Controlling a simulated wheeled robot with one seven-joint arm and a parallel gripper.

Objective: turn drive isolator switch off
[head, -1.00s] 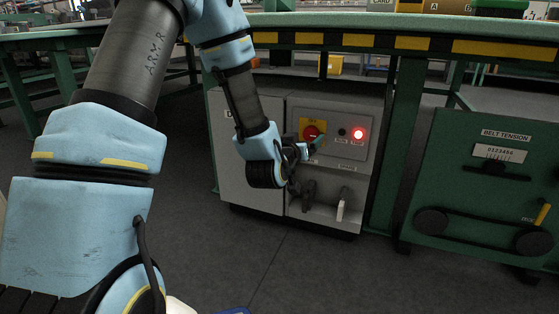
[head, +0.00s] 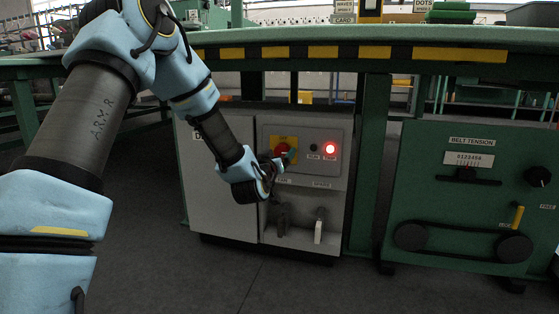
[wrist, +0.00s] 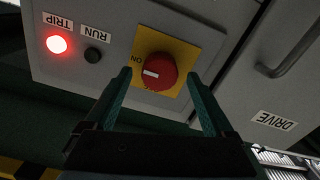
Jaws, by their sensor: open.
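The drive isolator switch is a round red knob (wrist: 158,72) on a yellow plate (wrist: 181,52), set in a grey cabinet. In the wrist view a white mark on the knob points left, toward the ON lettering. In the head view the knob (head: 282,149) is partly hidden by my gripper (head: 280,163), just in front of it. In the wrist view my gripper (wrist: 159,77) is open, one finger on each side of the knob. I cannot tell whether the fingers touch it.
The TRIP lamp (head: 330,149) glows red; the RUN lamp (head: 314,147) beside it is dark. Two lever handles, one dark and one pale (head: 319,226), sit below. A green table edge (head: 350,36) overhangs the cabinet. A green belt tension panel (head: 470,190) stands right.

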